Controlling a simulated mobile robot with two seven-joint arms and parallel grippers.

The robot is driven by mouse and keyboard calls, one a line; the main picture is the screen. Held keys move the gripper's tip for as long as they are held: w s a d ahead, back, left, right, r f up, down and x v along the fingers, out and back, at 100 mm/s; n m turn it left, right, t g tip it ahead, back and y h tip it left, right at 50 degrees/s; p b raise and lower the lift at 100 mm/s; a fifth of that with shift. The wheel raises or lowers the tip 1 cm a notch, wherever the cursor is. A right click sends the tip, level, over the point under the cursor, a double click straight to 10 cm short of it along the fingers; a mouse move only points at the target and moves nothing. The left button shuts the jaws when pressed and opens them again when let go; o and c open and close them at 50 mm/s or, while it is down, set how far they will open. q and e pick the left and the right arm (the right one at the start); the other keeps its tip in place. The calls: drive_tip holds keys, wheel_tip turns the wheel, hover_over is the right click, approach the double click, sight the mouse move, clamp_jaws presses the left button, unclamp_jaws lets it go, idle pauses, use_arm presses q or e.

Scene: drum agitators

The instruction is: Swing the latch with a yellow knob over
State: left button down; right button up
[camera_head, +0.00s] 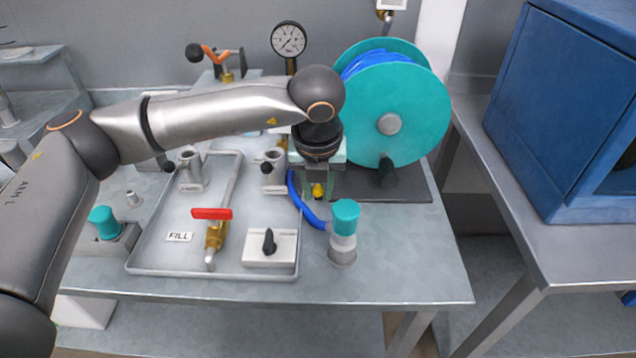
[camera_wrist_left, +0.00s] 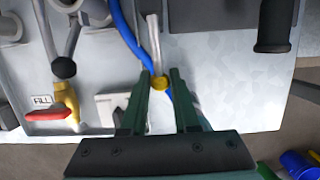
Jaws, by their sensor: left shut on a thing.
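The latch's yellow knob (camera_head: 318,191) shows between the fingers of my left gripper (camera_head: 318,186), near the middle of the bench. In the left wrist view the yellow knob (camera_wrist_left: 159,83) sits between the green fingertips of the left gripper (camera_wrist_left: 160,78), which is shut on it. The latch's grey arm (camera_wrist_left: 154,40) runs from the knob toward the top of the wrist view. In the head view the latch's arm is mostly hidden behind the gripper. My right gripper is not in view.
A blue hose (camera_head: 307,212) passes close beside the gripper. A teal hose reel (camera_head: 420,110) stands behind right. A teal-capped fitting (camera_head: 345,218) is in front right. A tray (camera_head: 145,262) with a red-handled valve (camera_head: 212,214) lies left. Bare bench (camera_head: 415,250) lies front right.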

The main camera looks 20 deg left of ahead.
use_arm(q)
drive_tip(key=shift+r, duration=0.15)
drive_tip(key=shift+p+v, duration=0.65)
drive_tip(key=shift+v, duration=0.75)
drive_tip(key=shift+w+r, duration=0.1)
drive_tip(key=shift+r, duration=0.65)
drive_tip(key=shift+w+r+p, duration=0.15)
drive_tip(key=shift+r+p, duration=0.4)
drive_tip(key=shift+r, duration=0.4)
